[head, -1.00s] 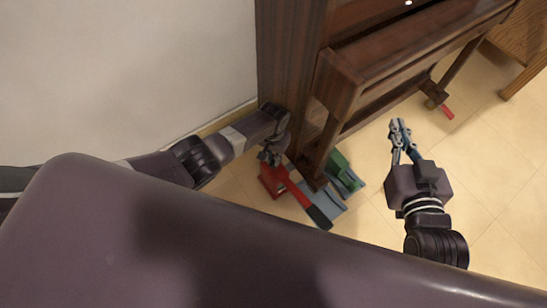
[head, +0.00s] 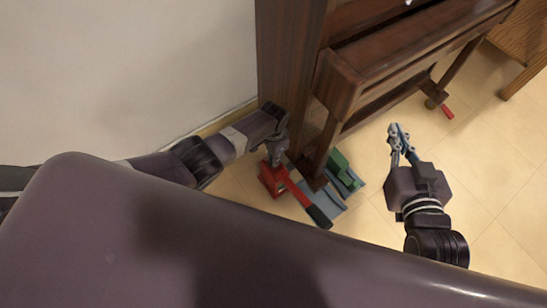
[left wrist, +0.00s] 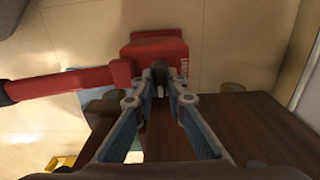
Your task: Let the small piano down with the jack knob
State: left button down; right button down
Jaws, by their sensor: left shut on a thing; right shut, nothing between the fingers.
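The small piano (head: 345,82) is dark brown wood and stands against the wall, its near front foot above a blue-grey base. The red jack (head: 271,180) is on the floor beside the piano's near end, and its red lever with a black grip (head: 318,216) points down and right. My left gripper (head: 277,152) is over the jack. In the left wrist view its fingertips (left wrist: 159,88) are shut on the dark jack knob (left wrist: 158,68), against the red jack body (left wrist: 158,48). My right gripper (head: 394,134) is shut and empty, right of the piano.
A green block (head: 341,165) lies on the blue-grey base (head: 329,204) by the piano foot. A small red piece (head: 447,111) is near the far foot. A wooden piece of furniture (head: 525,35) stands at upper right. Tiled floor (head: 490,160) is clear at right.

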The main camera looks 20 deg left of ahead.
dwell(0.3)
pick_arm(q)
jog(key=c, duration=1.9)
grip_release()
jog(key=shift+c, duration=0.2)
jog(key=shift+r, duration=0.15)
notch_tip(320, 180, up, 12)
